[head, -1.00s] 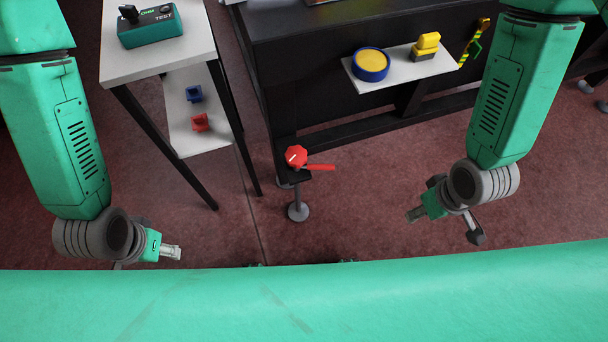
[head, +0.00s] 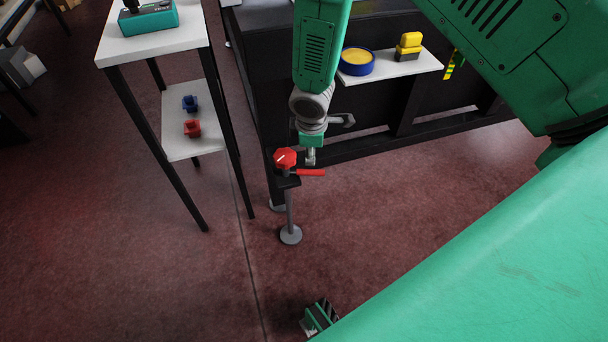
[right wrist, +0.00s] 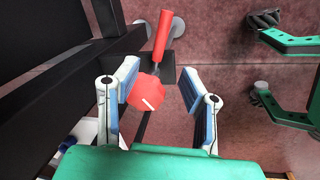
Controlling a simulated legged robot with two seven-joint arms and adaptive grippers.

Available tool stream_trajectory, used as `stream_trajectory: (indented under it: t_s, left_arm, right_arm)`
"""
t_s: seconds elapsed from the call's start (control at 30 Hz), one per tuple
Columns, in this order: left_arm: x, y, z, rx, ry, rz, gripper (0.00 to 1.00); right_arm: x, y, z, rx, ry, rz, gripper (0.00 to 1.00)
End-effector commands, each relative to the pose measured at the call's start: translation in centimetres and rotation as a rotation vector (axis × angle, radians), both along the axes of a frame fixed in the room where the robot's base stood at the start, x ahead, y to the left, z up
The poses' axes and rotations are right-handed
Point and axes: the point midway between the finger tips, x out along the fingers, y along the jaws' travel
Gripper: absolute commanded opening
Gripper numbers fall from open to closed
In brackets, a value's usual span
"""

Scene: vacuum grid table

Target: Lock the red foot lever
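The red foot lever is a short red handle (head: 311,172) beside a red knob (head: 285,158) with a white mark, on a dark bracket at the black table's corner. The handle points right in the head view. A grey foot (head: 290,235) on a post stands below. My right gripper (head: 311,158) hangs just above the handle, right of the knob. In the right wrist view, my right gripper (right wrist: 158,80) is open, its blue-white fingers apart. The knob (right wrist: 145,92) shows near the left finger, the handle (right wrist: 166,38) beyond the tips. Contact is unclear. My left gripper is not in view.
The black table (head: 262,110) stands just behind the lever. A white shelf table (head: 185,42) with blue (head: 190,103) and red (head: 192,128) parts stands left. Floor in front is open.

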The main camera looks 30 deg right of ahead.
Motion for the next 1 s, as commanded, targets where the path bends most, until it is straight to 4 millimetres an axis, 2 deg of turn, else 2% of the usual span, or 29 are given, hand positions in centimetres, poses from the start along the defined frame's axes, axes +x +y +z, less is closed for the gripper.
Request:
stream_trajectory:
  t_s: [0.03, 0.2, 0.4, 0.5, 0.67, 0.93, 0.97, 1.0]
  left_arm:
    - [0.0, 0.0, -0.8, 0.000, 0.000, 0.000, 0.40]
    - [-0.1, 0.0, -2.3, 0.000, 0.001, 0.000, 0.40]
    - [-0.1, 0.0, -3.7, 0.000, 0.002, 0.000, 0.40]
    - [-0.1, 0.0, -4.2, 0.000, 0.002, 0.001, 0.40]
    - [-0.1, 0.0, -4.4, 0.000, 0.002, 0.001, 0.40]
    - [-0.1, 0.0, -4.4, 0.000, 0.002, 0.001, 0.40]
    - [-0.1, 0.0, -4.4, 0.000, 0.002, 0.001, 0.40]
    - [-0.1, 0.0, -4.4, 0.000, 0.002, 0.001, 0.40]
  right_arm:
    - [0.1, -0.1, -1.6, -0.001, 0.002, 0.001, 0.37]
    - [0.7, -0.4, -5.3, -0.002, 0.001, 0.002, 0.37]
    - [1.3, -0.7, -8.7, -0.001, 0.000, 0.000, 0.37]
    - [1.5, -0.9, -9.8, -0.001, 0.000, 0.000, 0.37]
    - [1.7, -1.0, -10.6, -0.001, -0.001, 0.000, 0.37]
    - [1.7, -1.0, -10.7, -0.001, -0.001, 0.000, 0.37]
    - [1.7, -1.0, -10.7, -0.001, -0.001, 0.000, 0.33]
    - [1.7, -1.0, -10.7, -0.001, -0.001, 0.000, 0.19]
